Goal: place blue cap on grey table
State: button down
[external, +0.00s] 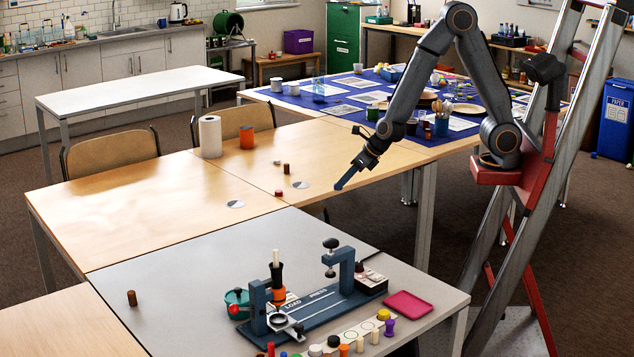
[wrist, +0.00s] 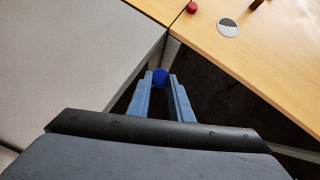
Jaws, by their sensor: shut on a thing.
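The blue cap (wrist: 160,77) shows between my fingertips in the wrist view. My gripper (wrist: 162,88) is shut on it. In the external view my gripper (external: 341,187) hangs at the end of the arm; the cap is too small to make out there. The grey table (external: 150,298) fills the front of the external view. In the wrist view the grey table (wrist: 70,62) is to the left of the cap. The cap appears over the dark gap by the corner where the grey and wooden tables meet, held in the air.
The wooden table (external: 120,205) carries a red cap (external: 279,193), brown pieces and round discs. A press stand (external: 315,308), a pink tray (external: 408,304), small coloured pieces and a brown cylinder (external: 132,298) stand on the grey table. Its back left part is bare.

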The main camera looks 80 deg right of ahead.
notch_tip(320, 180, up, 19)
jog(key=w+a+r+b, duration=0.1)
jog(key=w+a, duration=0.4)
jog(key=a, duration=0.4)
jog(key=w+a+r+b, duration=0.1)
jog(key=w+a, duration=0.4)
jog(key=a, duration=0.4)
jog(key=s+a+m+h, duration=0.1)
jog(key=s+a+m, duration=0.1)
jog(key=a, duration=2.3)
jog(key=s+a+f+m+b, duration=0.1)
jog(key=s+a, duration=0.6)
jog(key=a, duration=0.3)
jog(key=s+a+f+b, duration=0.1)
jog(key=s+a+f, duration=0.1)
jog(key=s+a, duration=0.65)
jog(key=shift+g+h, duration=0.3)
jog(key=shift+h, duration=0.1)
jog(key=f, duration=1.8)
jog(key=f+p, duration=0.1)
jog(key=f, duration=0.8)
jog(key=shift+w+a+f, duration=0.2)
jog(key=shift+w+a, duration=0.05)
jog(key=shift+w, duration=0.15)
jog(key=shift+f, duration=0.15)
